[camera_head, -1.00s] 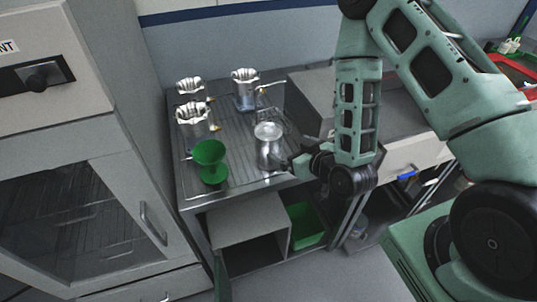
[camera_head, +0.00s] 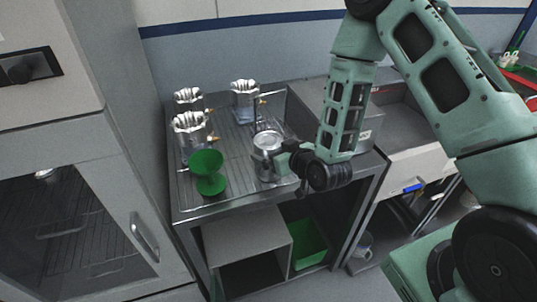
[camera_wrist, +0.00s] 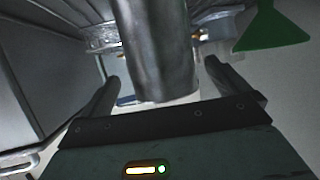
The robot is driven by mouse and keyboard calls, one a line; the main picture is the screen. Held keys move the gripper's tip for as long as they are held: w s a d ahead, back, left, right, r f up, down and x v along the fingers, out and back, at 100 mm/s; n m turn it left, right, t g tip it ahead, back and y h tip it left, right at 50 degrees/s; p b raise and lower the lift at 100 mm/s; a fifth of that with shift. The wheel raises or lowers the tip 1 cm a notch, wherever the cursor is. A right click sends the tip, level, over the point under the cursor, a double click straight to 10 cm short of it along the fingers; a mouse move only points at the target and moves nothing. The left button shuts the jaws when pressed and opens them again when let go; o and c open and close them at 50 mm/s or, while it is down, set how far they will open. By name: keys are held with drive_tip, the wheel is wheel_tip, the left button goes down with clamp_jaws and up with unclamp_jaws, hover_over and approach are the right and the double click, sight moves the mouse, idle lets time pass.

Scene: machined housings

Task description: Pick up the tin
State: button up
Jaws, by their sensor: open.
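The tin (camera_head: 267,143) is a shiny silver cylinder, upright near the front right of the ribbed metal worktop. In the wrist view the tin (camera_wrist: 153,48) stands between my two fingers, and a gap shows on each side of it. My gripper (camera_head: 279,158) is at the tin's right side in the head view, held level and low. In the wrist view my gripper (camera_wrist: 160,80) is open, with one finger on either side of the tin. The fingertips are partly hidden in the head view.
A green funnel-shaped cup (camera_head: 207,173) stands just left of the tin. Several silver fluted vessels with taps, one at the back (camera_head: 244,97), stand behind. A grey box (camera_head: 310,118) is right of the tin. A tall cabinet (camera_head: 70,150) borders the left.

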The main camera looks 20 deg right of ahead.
drive_tip(key=shift+p+x, duration=0.65)
drive_tip(key=shift+x, duration=1.15)
drive_tip(key=shift+a+r, duration=0.1)
drive_tip(key=c, duration=1.5)
drive_tip(key=shift+r, duration=0.2)
drive_tip(key=shift+r+b, duration=1.35)
drive_tip(key=shift+r, duration=3.45)
